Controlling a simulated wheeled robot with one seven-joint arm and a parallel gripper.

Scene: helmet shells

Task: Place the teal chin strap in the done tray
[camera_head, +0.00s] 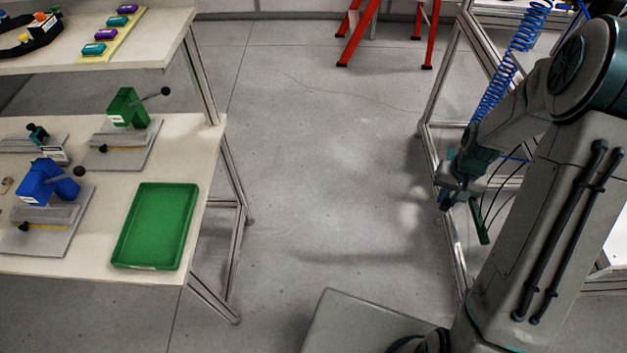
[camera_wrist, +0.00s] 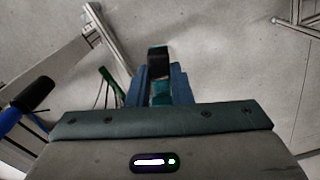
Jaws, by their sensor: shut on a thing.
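My gripper (camera_head: 452,197) is on the right in the head view, over the floor beside a metal-framed bench. In the wrist view my gripper (camera_wrist: 159,84) has its blue fingers shut on a teal piece with a dark block, which I take as the teal chin strap (camera_wrist: 160,97). Its full shape is hidden by the fingers, and it is too small to make out in the head view. An empty green tray (camera_head: 156,226), apparently the done tray, lies on the left table's near right part, far from my gripper.
The left table (camera_head: 85,268) also bears a blue clamp fixture (camera_head: 47,185) and a green one (camera_head: 126,106). A shelf (camera_head: 100,66) above holds teal and purple pieces on a yellow board. Red stand legs (camera_head: 358,35) are at the back. Open floor lies between table and bench.

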